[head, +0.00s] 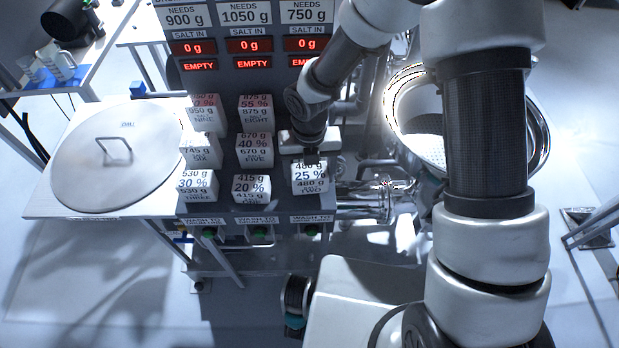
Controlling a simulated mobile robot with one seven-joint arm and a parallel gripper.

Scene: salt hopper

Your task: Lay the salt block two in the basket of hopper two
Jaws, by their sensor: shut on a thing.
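A white salt block (310,177) marked 480 g and 25 % is at the right end of the front row on the dark stand; its small name word is hard to read. My gripper (311,158) is shut on the top of this block from above. The fingertips are small and partly hidden by the wrist. At the right, an open round steel vessel (540,140) has a pale, perforated inside; my arm hides part of it. I cannot tell a hopper number on it.
Other white blocks, such as the 20 % block (254,187) and the 30 % block (197,185), stand close to the left. Steel pipework (385,200) lies between blocks and open vessel.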

